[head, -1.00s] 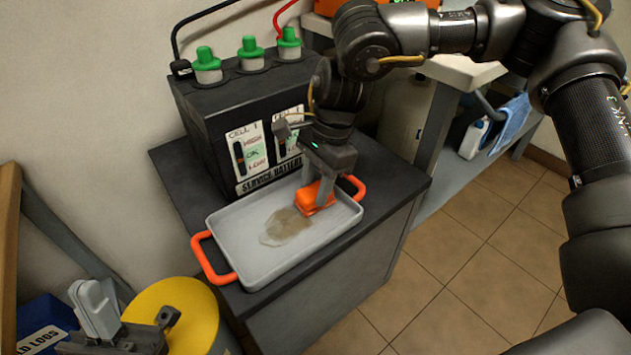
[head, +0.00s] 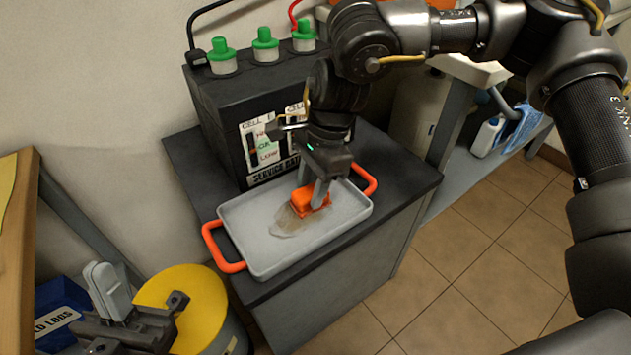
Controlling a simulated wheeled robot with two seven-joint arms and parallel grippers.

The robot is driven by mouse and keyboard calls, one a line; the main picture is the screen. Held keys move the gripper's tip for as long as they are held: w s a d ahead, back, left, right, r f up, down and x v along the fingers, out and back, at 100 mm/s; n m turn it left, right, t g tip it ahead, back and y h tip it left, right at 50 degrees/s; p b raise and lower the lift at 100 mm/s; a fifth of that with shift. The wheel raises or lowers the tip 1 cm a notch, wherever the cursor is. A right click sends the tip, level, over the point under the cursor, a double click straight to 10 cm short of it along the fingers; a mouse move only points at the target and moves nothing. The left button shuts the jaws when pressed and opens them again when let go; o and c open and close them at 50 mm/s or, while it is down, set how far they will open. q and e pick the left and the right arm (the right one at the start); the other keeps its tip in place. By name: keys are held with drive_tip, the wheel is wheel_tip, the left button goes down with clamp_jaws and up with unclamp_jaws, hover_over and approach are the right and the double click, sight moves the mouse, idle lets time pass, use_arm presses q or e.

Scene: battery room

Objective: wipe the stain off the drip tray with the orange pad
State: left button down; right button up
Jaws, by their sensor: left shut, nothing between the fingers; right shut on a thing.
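The drip tray (head: 262,262) is light grey with orange handles and lies on the dark cabinet top in front of the battery. A brownish stain (head: 288,223) spreads over the middle of the tray floor. My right gripper (head: 318,197) comes down from above and is shut on the orange pad (head: 303,204). The pad is down at the tray floor, over the upper right part of the stain, and covers some of it. My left gripper (head: 145,318) is at the lower left, away from the tray, shut and empty.
The black service battery (head: 225,115) with green caps (head: 265,45) stands right behind the tray. A yellow-topped drum (head: 190,300) and a blue bin (head: 55,315) are at lower left. A shelf with a white bottle (head: 487,137) is at right. The tiled floor is clear.

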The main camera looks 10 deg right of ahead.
drive_tip(key=shift+s+a+f, duration=0.1)
drive_tip(key=shift+s+a, duration=0.35)
drive_tip(key=shift+a, duration=0.6)
drive_tip(key=shift+s+a+r, duration=0.1)
drive_tip(key=shift+s+a, duration=0.3)
drive_tip(key=shift+a, duration=0.7)
drive_tip(key=shift+s+a+f, duration=0.1)
drive_tip(key=shift+s+a, duration=0.35)
drive_tip(key=shift+a, duration=0.6)
drive_tip(key=shift+a, duration=0.1)
drive_tip(key=shift+s+a, duration=0.3)
drive_tip(key=shift+a, duration=0.45)
drive_tip(key=shift+s+a, duration=0.3)
drive_tip(key=shift+a, duration=0.4)
drive_tip(key=shift+w+d+f, duration=0.1)
drive_tip(key=shift+w+d, duration=0.25)
drive_tip(key=shift+d, duration=0.5)
drive_tip(key=shift+w+d+f, duration=0.1)
drive_tip(key=shift+w+d, duration=0.2)
drive_tip(key=shift+d, duration=0.5)
